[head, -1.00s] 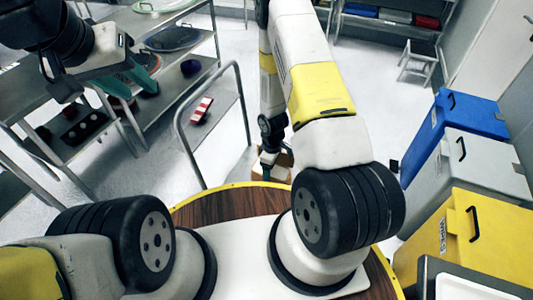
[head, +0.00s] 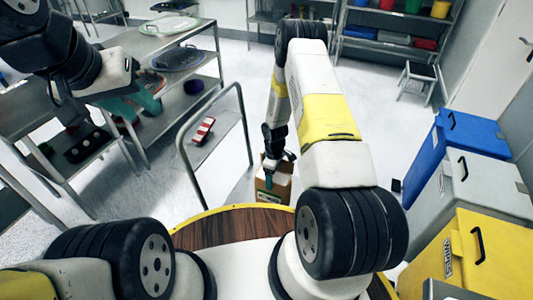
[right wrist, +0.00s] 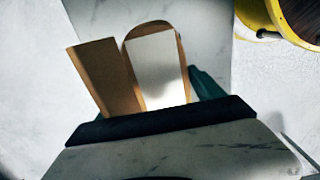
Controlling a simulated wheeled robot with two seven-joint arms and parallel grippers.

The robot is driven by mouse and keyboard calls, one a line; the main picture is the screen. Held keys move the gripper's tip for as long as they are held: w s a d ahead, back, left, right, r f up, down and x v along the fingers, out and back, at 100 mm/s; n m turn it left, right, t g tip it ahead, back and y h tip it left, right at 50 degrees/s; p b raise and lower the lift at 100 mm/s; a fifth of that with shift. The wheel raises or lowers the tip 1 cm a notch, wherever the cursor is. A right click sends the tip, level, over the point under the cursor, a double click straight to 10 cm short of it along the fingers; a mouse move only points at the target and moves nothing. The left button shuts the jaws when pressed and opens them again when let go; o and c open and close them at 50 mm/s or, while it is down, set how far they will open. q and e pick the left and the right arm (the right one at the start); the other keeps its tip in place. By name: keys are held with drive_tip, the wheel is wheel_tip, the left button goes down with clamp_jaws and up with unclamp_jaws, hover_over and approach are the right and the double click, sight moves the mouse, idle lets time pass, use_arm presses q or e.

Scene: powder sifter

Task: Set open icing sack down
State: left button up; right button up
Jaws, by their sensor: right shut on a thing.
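The icing sack (head: 273,190) is a brown, box-like paper sack low down beyond the round wooden top in the head view. My right gripper (head: 275,172) is at its top and shut on it. In the right wrist view the sack's brown side (right wrist: 104,78) and a pale white face (right wrist: 158,68) show, with a teal finger beside it. A dark gripper edge hides its lower part there. Whether its base touches the surface below cannot be told. My left gripper (head: 135,103) has teal fingers apart and looks empty, near the steel shelves.
A handled cart frame (head: 215,125) stands left of the sack. Steel shelves (head: 180,60) with trays are at the left. Blue (head: 465,135), grey (head: 475,185) and yellow (head: 490,250) bins line the right. Open floor lies between.

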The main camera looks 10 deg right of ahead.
drive_tip(key=shift+w+f, duration=0.15)
drive_tip(key=shift+f, duration=0.6)
drive_tip(key=o, duration=2.1)
drive_tip(key=shift+f, duration=0.15)
wheel_tip(320, 180, up, 37)
drive_tip(key=s+m+t, duration=0.2)
drive_tip(key=s+m, duration=0.1)
drive_tip(key=m, duration=0.1)
drive_tip(key=s+a+r+m+t+y, duration=0.2)
drive_tip(key=s+r+m+t, duration=0.2)
drive_tip(key=s+r, duration=1.4)
drive_tip(key=s+m, duration=0.2)
drive_tip(key=s, duration=0.1)
drive_tip(key=shift+s+a+r+m, duration=0.15)
drive_tip(key=shift+s+r+m, duration=0.1)
drive_tip(key=shift+s+m, duration=0.05)
